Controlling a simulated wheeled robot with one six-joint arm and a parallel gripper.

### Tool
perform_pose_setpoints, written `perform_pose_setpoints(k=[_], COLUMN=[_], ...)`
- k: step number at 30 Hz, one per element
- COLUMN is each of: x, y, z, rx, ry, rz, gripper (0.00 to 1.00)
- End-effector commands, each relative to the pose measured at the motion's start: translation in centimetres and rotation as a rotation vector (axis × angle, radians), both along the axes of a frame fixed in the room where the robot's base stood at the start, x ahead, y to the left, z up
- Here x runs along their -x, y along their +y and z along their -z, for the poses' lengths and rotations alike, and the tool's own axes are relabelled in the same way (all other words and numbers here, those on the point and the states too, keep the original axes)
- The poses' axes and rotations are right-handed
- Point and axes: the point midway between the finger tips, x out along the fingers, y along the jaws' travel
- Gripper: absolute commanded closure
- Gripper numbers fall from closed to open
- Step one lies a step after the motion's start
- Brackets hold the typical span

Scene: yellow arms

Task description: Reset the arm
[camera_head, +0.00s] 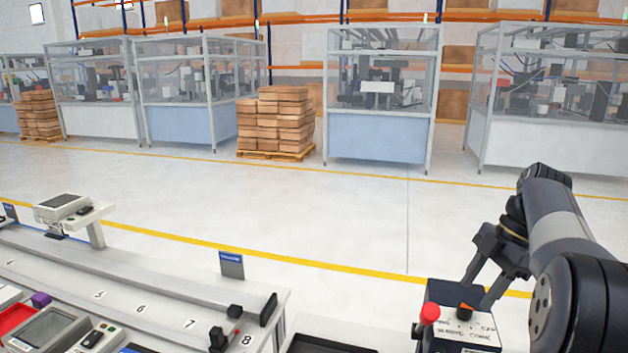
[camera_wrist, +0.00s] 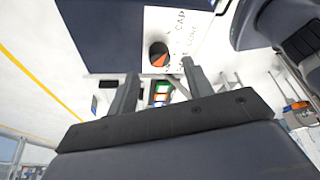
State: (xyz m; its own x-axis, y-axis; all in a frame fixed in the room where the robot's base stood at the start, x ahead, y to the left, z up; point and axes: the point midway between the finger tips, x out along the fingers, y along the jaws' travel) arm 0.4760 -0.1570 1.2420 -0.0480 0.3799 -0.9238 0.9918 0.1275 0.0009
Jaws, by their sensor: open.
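My arm reaches in from the right in the head view. My gripper (camera_head: 477,294) points down at a dark box with a white labelled top (camera_head: 462,330). Its two fingers are apart. A black and orange knob (camera_head: 465,312) on that top shows close to the fingertips. In the wrist view my gripper (camera_wrist: 158,72) is open with nothing held between the fingers. The knob also shows there (camera_wrist: 158,53), just beyond the fingertips; I cannot tell whether a finger touches it. A red ball-topped lever (camera_head: 429,314) is at the box's left side.
A grey bench (camera_head: 165,300) with numbered places runs along the lower left, carrying devices such as a grey screen unit (camera_head: 50,332). A dark tray (camera_head: 330,345) lies left of the box. Open floor (camera_head: 330,215) lies beyond, with caged machines (camera_head: 380,135) and stacked cartons (camera_head: 275,122) far back.

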Motion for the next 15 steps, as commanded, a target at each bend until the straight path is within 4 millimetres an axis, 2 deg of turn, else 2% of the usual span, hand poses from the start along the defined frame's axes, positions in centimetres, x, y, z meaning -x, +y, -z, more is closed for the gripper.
perform_pose_setpoints(k=[8,15], x=[0.3,0.4], y=[1.7,1.6], z=[4.0,4.0], rx=[-0.001,0.001], ry=[0.004,-0.002], rz=[0.001,0.228], gripper=[0.52,0.52])
